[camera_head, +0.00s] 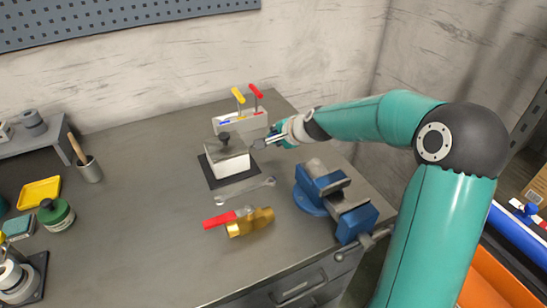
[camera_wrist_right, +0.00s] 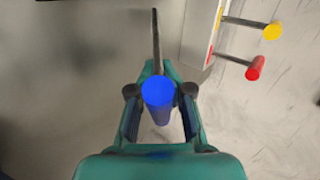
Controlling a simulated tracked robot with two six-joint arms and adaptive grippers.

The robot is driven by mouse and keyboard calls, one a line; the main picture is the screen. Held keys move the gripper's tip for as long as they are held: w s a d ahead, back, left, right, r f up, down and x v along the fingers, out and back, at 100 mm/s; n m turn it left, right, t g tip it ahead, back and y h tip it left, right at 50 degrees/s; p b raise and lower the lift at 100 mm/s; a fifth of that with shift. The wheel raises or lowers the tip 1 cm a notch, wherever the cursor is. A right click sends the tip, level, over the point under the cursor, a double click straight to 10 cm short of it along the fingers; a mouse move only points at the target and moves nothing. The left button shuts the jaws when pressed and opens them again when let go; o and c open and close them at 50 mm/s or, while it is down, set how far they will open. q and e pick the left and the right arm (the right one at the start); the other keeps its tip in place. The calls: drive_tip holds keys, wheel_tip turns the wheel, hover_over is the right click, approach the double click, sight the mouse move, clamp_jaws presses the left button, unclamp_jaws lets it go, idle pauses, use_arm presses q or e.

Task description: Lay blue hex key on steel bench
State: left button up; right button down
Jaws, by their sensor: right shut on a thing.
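The blue hex key (camera_wrist_right: 157,95) is between the fingers of my right gripper (camera_wrist_right: 159,104), its round blue handle end facing the wrist camera and its dark shaft pointing away. In the head view my right gripper (camera_head: 271,138) is above the rear of the steel bench (camera_head: 140,185), just right of the white box-like block and in front of the hex key holder. There the key is mostly hidden by the gripper. Whether the shaft touches the bench cannot be told. My left gripper is not in view.
The pale holder (camera_head: 240,123) carries a yellow key (camera_head: 238,95) and a red key (camera_head: 257,91). A white block with a black knob (camera_head: 228,160), a wrench (camera_head: 246,191), a brass valve (camera_head: 250,222) and a blue vise (camera_head: 325,188) stand near. The bench's left-middle is clear.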

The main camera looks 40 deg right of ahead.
drive_tip(key=c, duration=1.2)
unclamp_jaws()
drive_tip(key=shift+r, duration=0.1)
drive_tip(key=shift+p+v, duration=0.9)
drive_tip(key=shift+v, duration=3.05)
drive_tip(key=shift+s, duration=0.1)
drive_tip(key=r+p, duration=0.2)
drive_tip(key=s+r+p, duration=0.1)
drive_tip(key=r+p, duration=0.1)
drive_tip(key=r, duration=0.1)
drive_tip(key=s+r+p, duration=0.1)
drive_tip(key=r+p, duration=0.1)
drive_tip(key=shift+s+a+r+p, duration=0.1)
drive_tip(key=shift+a+r+p, duration=0.1)
drive_tip(key=shift+r+p, duration=0.2)
